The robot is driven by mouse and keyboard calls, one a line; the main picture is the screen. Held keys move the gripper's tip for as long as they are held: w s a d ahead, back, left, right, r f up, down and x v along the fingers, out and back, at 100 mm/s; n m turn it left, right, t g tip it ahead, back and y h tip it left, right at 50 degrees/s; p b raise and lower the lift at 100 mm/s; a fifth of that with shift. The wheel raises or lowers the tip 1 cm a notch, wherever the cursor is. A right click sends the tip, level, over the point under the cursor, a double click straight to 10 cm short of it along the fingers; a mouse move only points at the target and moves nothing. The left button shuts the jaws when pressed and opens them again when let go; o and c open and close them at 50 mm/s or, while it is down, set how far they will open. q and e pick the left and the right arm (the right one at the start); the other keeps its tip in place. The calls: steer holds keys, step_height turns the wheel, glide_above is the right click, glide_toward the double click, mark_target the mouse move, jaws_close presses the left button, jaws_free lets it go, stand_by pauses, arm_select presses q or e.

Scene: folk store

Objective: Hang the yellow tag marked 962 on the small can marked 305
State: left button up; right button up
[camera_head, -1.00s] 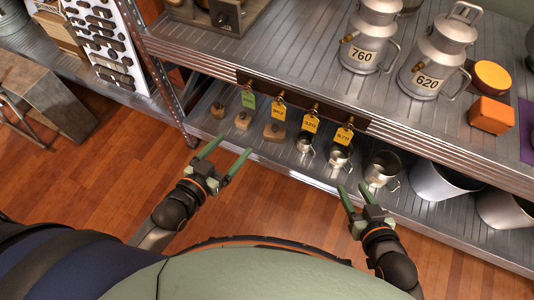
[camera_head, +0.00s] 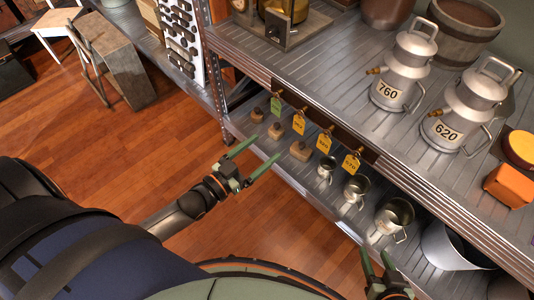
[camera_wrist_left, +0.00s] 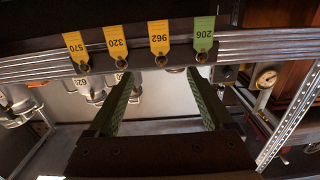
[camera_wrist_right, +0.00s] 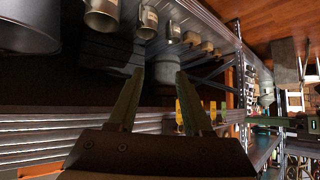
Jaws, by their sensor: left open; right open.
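A row of tags hangs from hooks on the dark rail under the upper shelf. The yellow tag marked 962 (camera_wrist_left: 158,36) hangs beside the green one; in the head view it is second from the left (camera_head: 298,122). My left gripper (camera_head: 267,147) is open and empty, in front of the rail; in the left wrist view its fingertips (camera_wrist_left: 163,75) point toward the tags, apart from them. Several small metal cans stand on the lower shelf, among them a small (camera_head: 325,167), a middle (camera_head: 355,188) and a larger one (camera_head: 394,216). I cannot read 305 on any. My right gripper (camera_head: 377,256) is open and empty, near the larger can.
Other tags are green (camera_head: 276,105) and yellow (camera_head: 324,140), (camera_head: 351,161). Small wooden blocks (camera_head: 300,151) sit on the lower shelf. Large cans marked 760 (camera_head: 390,92) and 620 (camera_head: 446,132) stand above. The shelf's metal post (camera_head: 215,75) is at left. The floor in front is clear.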

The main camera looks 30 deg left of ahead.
arm_select(q)
steer(key=b, duration=0.1)
glide_toward(299, 120)
steer(key=w, duration=0.1)
steer(key=b+x, duration=0.1)
steer(key=x, duration=0.5)
steer(key=shift+w+d+b, duration=0.1)
steer(key=shift+d+b, duration=0.2)
steer(key=shift+b, duration=0.05)
steer(key=shift+w+d+r, duration=0.1)
steer(key=shift+w, duration=0.15)
arm_select(e)
steer(key=w+r+n+t, duration=0.1)
steer(key=w+r+t, duration=0.2)
steer(key=r, duration=0.4)
steer(key=w+r+t+y, duration=0.1)
steer(key=w+r+t, duration=0.2)
steer(key=r, duration=0.4)
steer(key=shift+w+n+t, duration=0.3)
steer(key=shift+w+n, duration=0.1)
steer(key=shift+w, duration=0.15)
arm_select(q)
jaws_close()
